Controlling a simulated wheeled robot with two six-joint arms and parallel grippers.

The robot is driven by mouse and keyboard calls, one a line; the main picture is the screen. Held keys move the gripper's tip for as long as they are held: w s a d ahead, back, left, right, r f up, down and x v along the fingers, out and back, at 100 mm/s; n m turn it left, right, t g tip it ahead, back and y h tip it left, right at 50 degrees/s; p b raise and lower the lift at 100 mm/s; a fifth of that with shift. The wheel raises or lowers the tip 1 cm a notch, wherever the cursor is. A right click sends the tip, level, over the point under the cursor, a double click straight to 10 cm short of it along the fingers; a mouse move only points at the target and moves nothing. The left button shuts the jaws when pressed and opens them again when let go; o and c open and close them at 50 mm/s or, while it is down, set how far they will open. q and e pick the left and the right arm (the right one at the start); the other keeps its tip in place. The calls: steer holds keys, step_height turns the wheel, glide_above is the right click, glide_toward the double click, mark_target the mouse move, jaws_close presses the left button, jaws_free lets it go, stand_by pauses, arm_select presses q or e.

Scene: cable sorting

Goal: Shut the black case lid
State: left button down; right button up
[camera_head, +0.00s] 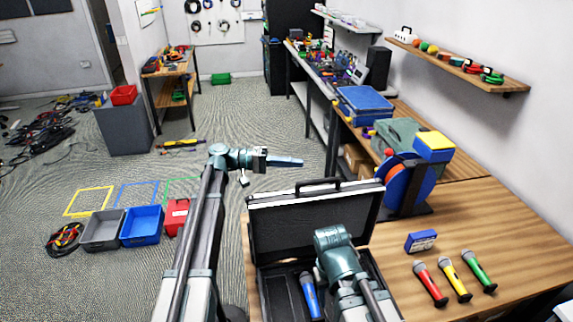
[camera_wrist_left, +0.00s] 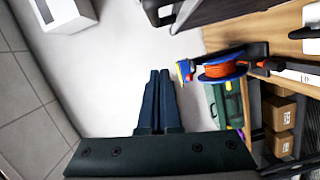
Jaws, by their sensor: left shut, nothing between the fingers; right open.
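The black case (camera_head: 262,288) stands on the wooden table with its lid (camera_head: 315,215) raised, nearly upright at the back. A blue microphone (camera_head: 309,295) lies inside the case. My left gripper (camera_head: 301,162) is shut and empty, above and behind the lid's top edge, apart from it in the picture. Its closed fingers also show in the left wrist view (camera_wrist_left: 160,75). My right gripper (camera_head: 336,243) is over the case, in front of the lid; its wrist hides part of the case and its fingertips are hard to make out.
Red (camera_head: 430,283), yellow (camera_head: 455,277) and green (camera_head: 478,270) microphones lie on the table right of the case, near a small blue box (camera_head: 421,241). A cable reel (camera_head: 405,185) stands close behind the lid's right side.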

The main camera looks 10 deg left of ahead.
arm_select(q)
steer(key=s+d+f+b, duration=0.1)
steer(key=s+d, duration=0.2)
steer(key=d, duration=0.3)
steer(key=shift+s+d, duration=0.2)
steer(key=shift+d, duration=0.05)
steer(key=shift+f, duration=0.1)
